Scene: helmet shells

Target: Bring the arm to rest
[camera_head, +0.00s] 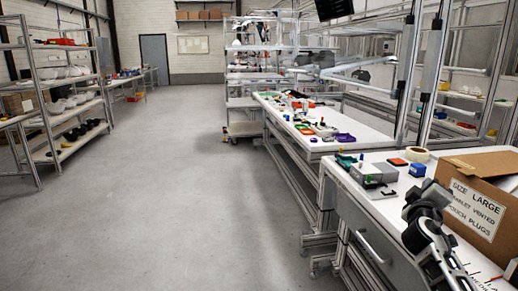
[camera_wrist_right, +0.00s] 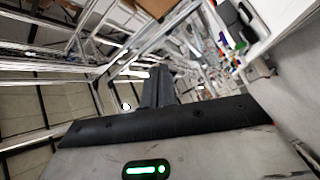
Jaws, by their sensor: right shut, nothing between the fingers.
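My right arm comes up from the lower right corner of the head view, over the near workbench (camera_head: 345,195). Its dark right gripper (camera_head: 428,197) is beside the open cardboard box (camera_head: 478,205); its fingertips are hard to make out there. In the right wrist view the dark fingers of the right gripper (camera_wrist_right: 158,75) are together, with nothing held between them. They point towards the frames and ceiling in that tilted view. My left gripper is not in view.
Grey and green parts (camera_head: 366,174), a blue block (camera_head: 417,170) and a tape roll (camera_head: 417,154) lie on the near bench. Metal posts (camera_head: 432,75) rise behind. A longer bench (camera_head: 300,125) continues beyond. The floor (camera_head: 190,200) at left is clear, with shelves (camera_head: 65,95) along it.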

